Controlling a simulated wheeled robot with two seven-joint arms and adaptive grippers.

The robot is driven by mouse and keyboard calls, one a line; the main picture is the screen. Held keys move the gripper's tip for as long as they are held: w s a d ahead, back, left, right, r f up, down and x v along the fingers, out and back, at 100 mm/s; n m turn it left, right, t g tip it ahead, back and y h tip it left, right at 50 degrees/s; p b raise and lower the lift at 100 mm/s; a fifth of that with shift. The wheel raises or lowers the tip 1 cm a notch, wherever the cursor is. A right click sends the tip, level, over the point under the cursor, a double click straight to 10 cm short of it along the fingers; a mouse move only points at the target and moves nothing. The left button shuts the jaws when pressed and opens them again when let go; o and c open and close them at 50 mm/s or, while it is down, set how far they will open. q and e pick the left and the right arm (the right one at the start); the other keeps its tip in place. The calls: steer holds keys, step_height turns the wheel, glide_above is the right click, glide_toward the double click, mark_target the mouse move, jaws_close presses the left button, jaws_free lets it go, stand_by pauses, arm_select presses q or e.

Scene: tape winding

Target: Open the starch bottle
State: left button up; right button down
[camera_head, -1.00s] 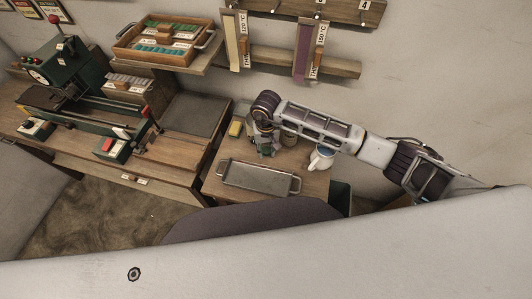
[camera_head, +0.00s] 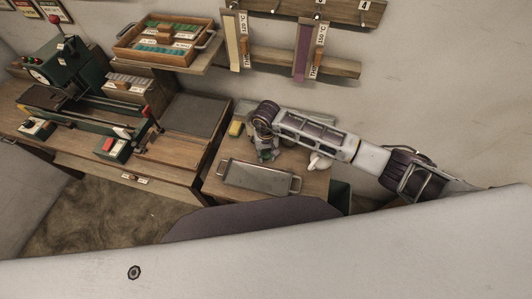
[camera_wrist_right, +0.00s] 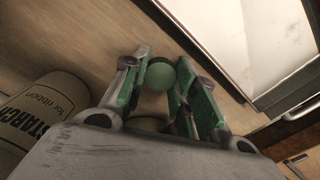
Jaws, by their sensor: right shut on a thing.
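The starch bottle (camera_wrist_right: 45,110) is a beige cylinder with a dark "STARCH for ribbon" label at the left of the right wrist view. I cannot tell whether it stands or lies. My right gripper (camera_wrist_right: 160,78) is shut on a round green cap (camera_wrist_right: 158,75), held between its fingertips. The cap appears apart from the bottle, to its right in that view. A small beige rounded shape beneath the gripper body is mostly hidden. In the head view the right gripper (camera_head: 267,152) is over the small wooden table, and the bottle is hidden or too small to tell. My left gripper is not in view.
A metal tray (camera_head: 258,179) with handles lies at the table's front. A yellow block (camera_head: 235,128) is left of my gripper. A white cup (camera_head: 320,161) is partly hidden under my right arm. A green machine (camera_head: 80,105) stands on the bench at left.

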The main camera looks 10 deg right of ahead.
mark_target(266, 156)
steer(key=c, duration=1.1)
jaws_free()
steer(key=shift+r, duration=0.1)
steer(key=shift+w+r, duration=0.1)
steer(key=shift+r, duration=0.55)
steer(key=shift+r+b, duration=0.9)
steer(key=shift+r, duration=4.45)
steer(key=shift+s+f, duration=0.1)
steer(key=shift+s, duration=0.1)
